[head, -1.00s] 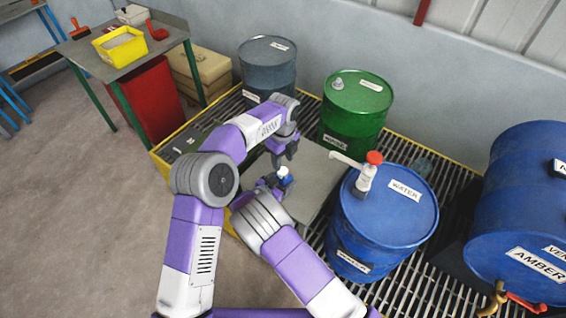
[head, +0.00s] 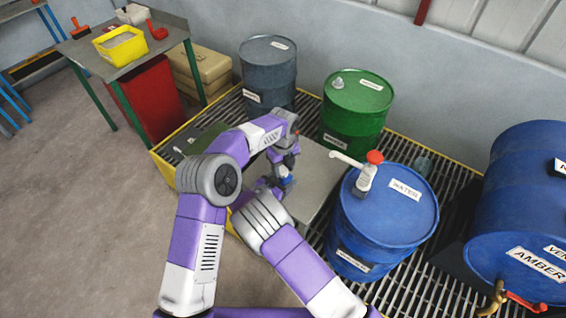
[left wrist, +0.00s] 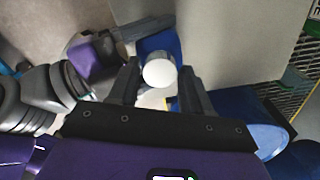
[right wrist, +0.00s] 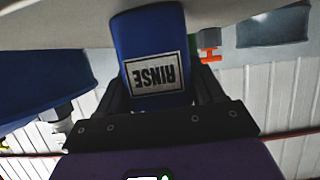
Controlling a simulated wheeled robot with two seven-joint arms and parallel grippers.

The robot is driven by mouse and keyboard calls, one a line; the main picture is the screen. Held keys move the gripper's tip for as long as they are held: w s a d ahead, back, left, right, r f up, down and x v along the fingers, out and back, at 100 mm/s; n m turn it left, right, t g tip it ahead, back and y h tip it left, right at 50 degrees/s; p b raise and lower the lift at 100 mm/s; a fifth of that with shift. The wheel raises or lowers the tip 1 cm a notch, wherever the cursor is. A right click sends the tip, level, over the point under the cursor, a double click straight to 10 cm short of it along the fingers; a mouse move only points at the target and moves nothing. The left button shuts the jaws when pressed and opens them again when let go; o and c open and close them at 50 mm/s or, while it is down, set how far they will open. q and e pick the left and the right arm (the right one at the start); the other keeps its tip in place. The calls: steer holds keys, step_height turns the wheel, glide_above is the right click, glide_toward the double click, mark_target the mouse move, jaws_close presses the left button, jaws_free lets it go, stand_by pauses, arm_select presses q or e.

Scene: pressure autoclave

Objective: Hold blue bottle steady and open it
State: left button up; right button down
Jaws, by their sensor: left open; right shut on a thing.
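The blue bottle (right wrist: 140,32) carries a white label reading RINSE, which appears upside down in the right wrist view. My right gripper (right wrist: 158,98) is shut on its body. In the head view the bottle (head: 287,182) is small and mostly covered by my grippers, by the grey platform. The bottle's round white cap (left wrist: 158,73) shows in the left wrist view, seen from above. My left gripper (left wrist: 160,78) is open, its two fingers on either side of the cap. Whether the fingers touch it I cannot tell.
The grey platform (head: 318,172) stands on a grated floor. A blue WATER drum (head: 390,225) with a pump is right of it. Green (head: 355,105) and grey-blue (head: 268,75) drums stand behind. A blue AMBER drum (head: 530,215) lies far right.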

arm_select(q)
steer(key=shift+c, duration=0.5)
steer(key=c, duration=0.7)
steer(key=o, duration=1.1)
steer(key=shift+r, duration=2.3)
arm_select(e)
steer(key=shift+c, duration=0.3)
jaws_free()
